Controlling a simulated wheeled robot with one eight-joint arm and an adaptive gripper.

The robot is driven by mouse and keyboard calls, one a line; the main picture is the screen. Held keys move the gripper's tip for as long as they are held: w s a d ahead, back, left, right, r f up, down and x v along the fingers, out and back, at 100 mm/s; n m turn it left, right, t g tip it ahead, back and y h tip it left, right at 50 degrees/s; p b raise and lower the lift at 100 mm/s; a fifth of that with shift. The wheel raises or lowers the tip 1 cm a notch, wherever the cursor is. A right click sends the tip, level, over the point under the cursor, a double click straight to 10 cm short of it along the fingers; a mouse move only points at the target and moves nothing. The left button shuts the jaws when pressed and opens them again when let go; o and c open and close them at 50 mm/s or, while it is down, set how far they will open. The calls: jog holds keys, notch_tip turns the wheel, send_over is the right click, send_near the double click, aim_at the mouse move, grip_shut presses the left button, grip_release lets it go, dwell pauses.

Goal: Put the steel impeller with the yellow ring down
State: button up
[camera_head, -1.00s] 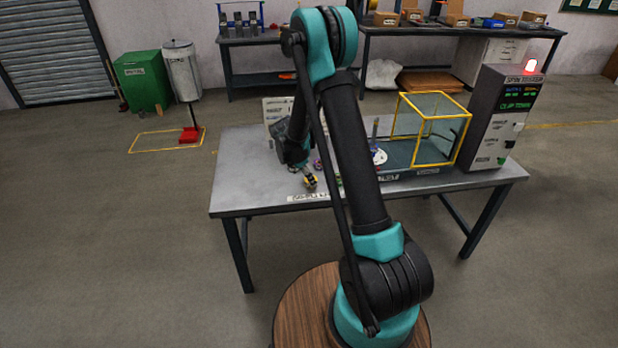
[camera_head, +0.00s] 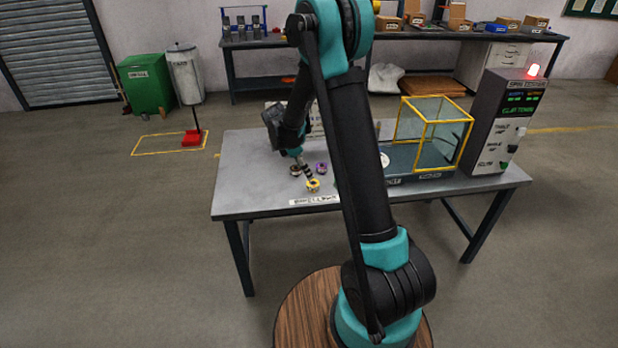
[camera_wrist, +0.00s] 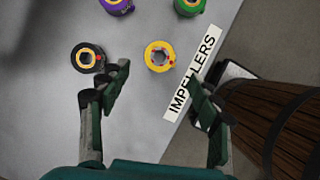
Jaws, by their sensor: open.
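The impeller with the yellow ring (camera_head: 313,185) sits on the table near its front edge, by the white label. In the wrist view it (camera_wrist: 159,56) shows a broad yellow ring with a pale hub and a small red mark, beside the IMPELLERS label (camera_wrist: 192,75). My gripper (camera_wrist: 155,90) is open and empty, with a finger to each side and the impeller beyond the fingertips, apart from them. In the head view my gripper (camera_head: 306,170) is above and just behind the impeller.
A black impeller (camera_wrist: 87,58), a purple one (camera_wrist: 116,5) and a green one (camera_wrist: 188,5) are nearby on the table. The yellow-framed clear box (camera_head: 435,135) and the control cabinet (camera_head: 507,125) stand on the right. The table's left part (camera_head: 245,180) is clear.

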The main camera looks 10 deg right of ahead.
jog(key=s+d+r+m+t+y, duration=0.1)
jog(key=s+d+r+m, duration=0.3)
jog(key=s, duration=0.4)
jog(key=s+d+r+m+y, duration=0.1)
jog(key=s+r+m, duration=0.4)
jog(key=s+m, duration=0.15)
jog(key=s+d+f+m+t+y, duration=0.2)
jog(key=s+m, duration=0.8)
jog(key=s, duration=0.5)
jog(key=shift+s+f, duration=0.35)
jog(key=shift+f, duration=0.1)
